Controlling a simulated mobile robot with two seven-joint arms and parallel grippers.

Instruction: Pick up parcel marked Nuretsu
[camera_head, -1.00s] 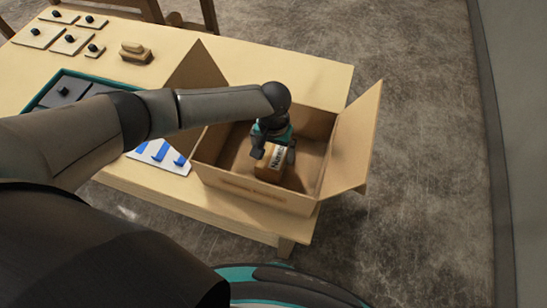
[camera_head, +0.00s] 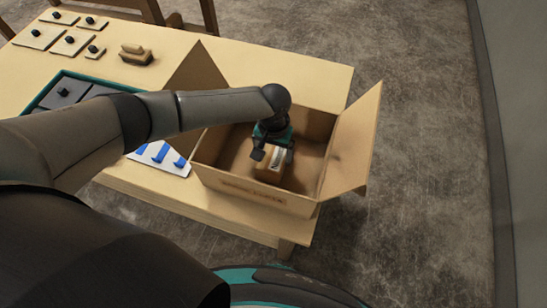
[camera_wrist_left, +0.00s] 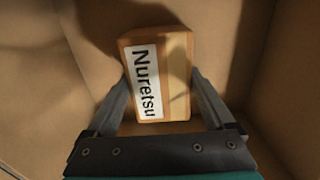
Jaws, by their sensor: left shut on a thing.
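The parcel (camera_head: 270,170) is a small brown box with a white label. It is inside the open cardboard box (camera_head: 262,198) at the table's right end. In the left wrist view the parcel (camera_wrist_left: 178,75) shows its label reading "Nuretsu". My left gripper (camera_head: 272,155) reaches down into the box and is shut on the parcel, with one finger on each side of it in the left wrist view (camera_wrist_left: 160,95). I cannot tell whether the parcel still touches the box floor. My right gripper is not in view.
The box's walls stand close around the gripper, with flaps open to the left and right (camera_head: 352,140). A teal-edged tray (camera_head: 50,85), a white card with blue strips (camera_head: 160,155), a wooden block (camera_head: 136,54) and several knobbed plates (camera_head: 70,40) lie on the table (camera_head: 300,75).

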